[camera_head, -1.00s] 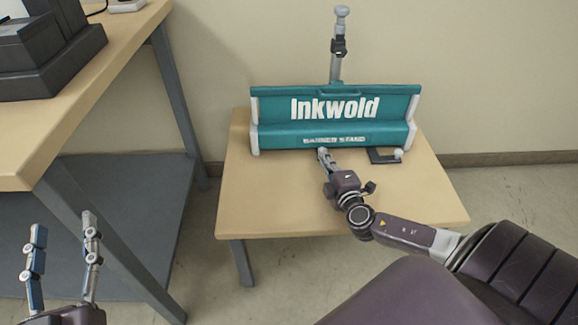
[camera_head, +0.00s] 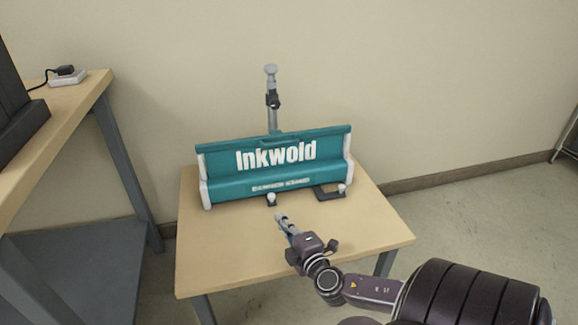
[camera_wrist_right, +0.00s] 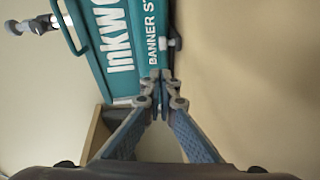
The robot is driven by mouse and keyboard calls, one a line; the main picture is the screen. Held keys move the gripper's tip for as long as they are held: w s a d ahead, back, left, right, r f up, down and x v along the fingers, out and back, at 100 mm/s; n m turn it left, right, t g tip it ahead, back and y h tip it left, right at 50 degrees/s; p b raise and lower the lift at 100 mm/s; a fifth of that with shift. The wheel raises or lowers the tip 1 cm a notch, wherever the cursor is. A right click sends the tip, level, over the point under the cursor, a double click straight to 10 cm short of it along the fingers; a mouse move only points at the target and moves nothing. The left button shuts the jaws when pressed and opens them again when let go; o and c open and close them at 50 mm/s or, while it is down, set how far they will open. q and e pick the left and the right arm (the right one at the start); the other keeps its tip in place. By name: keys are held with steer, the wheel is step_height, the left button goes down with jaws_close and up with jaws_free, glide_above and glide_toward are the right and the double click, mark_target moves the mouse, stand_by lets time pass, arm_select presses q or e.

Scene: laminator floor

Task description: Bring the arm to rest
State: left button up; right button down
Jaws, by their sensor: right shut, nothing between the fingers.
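My right gripper (camera_head: 281,219) is over the small wooden table, in front of the teal "Inkwold" banner stand (camera_head: 275,160). In the right wrist view the gripper (camera_wrist_right: 162,82) has its fingertips together with nothing seen between them. The banner stand (camera_wrist_right: 113,47) appears turned on its side in that view, just beyond the fingertips. In the head view a gap shows between the fingertips and the stand's base. My left gripper is out of the head view now.
The small table (camera_head: 230,260) has bare top in front of and beside the stand. A taller workbench (camera_head: 70,120) with a dark device (camera_head: 20,115) and a white power adapter (camera_head: 68,76) stands at left. The floor at right is open.

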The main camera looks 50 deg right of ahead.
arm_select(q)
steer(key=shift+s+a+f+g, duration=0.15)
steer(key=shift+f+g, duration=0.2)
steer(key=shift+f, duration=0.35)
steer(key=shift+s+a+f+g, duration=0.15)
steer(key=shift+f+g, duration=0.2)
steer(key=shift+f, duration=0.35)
arm_select(e)
steer(key=shift+v, duration=1.9)
steer(key=shift+d, duration=0.15)
